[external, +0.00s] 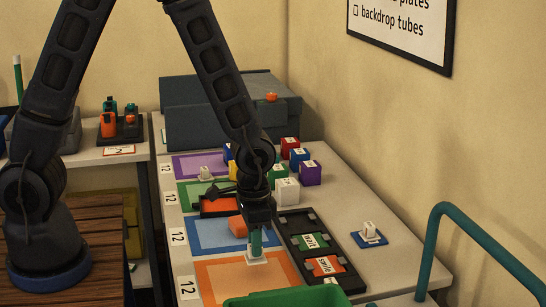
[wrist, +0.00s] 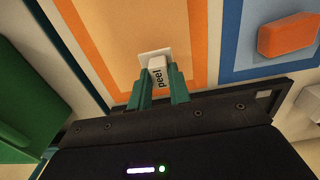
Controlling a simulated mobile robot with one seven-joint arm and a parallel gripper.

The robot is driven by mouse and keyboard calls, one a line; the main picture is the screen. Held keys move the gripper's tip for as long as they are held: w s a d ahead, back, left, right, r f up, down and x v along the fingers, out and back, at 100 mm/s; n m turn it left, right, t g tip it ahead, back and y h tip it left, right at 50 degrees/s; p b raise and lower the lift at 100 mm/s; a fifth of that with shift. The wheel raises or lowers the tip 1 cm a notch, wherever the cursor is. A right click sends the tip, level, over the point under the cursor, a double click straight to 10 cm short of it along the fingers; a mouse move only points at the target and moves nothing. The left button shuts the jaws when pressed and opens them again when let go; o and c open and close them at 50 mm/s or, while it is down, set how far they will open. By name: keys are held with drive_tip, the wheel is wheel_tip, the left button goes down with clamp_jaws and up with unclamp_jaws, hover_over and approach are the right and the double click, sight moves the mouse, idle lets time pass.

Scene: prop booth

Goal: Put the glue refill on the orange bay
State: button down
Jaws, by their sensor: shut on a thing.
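My gripper (external: 256,243) has its teal fingers closed on a small white piece (external: 256,258), which I take to be the glue refill. In the wrist view it is a white block (wrist: 157,66) with dark lettering on a flat pale square base, upright between the fingertips (wrist: 158,88). It is over the orange bay (external: 222,276), inside its border, towards the side by the black tray. In the wrist view the bay (wrist: 115,42) fills the area beyond the fingers. The base looks at or very near the bay surface; I cannot tell if it touches.
An orange block (external: 238,226) lies on the blue bay (external: 205,236). A black tray (external: 345,280) with labelled cards is close on the right, and a green bin (external: 285,297) in front. A white piece on a blue base (external: 369,238) stands further right. Coloured cubes (external: 310,173) stand behind.

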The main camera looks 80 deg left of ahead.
drive_tip(key=shift+f, duration=1.65)
drive_tip(key=shift+f, duration=0.1)
drive_tip(key=c, duration=1.3)
unclamp_jaws()
wheel_tip(320, 180, up, 12)
drive_tip(key=shift+r, duration=0.15)
drive_tip(key=s+a+r+t, duration=0.2)
drive_tip(key=s+r, duration=0.9)
drive_tip(key=r, duration=0.1)
drive_tip(key=s+a+r+t, duration=0.2)
drive_tip(key=s+r, duration=0.9)
drive_tip(key=r, duration=0.2)
drive_tip(key=shift+a+t, duration=0.15)
drive_tip(key=shift+t, duration=0.15)
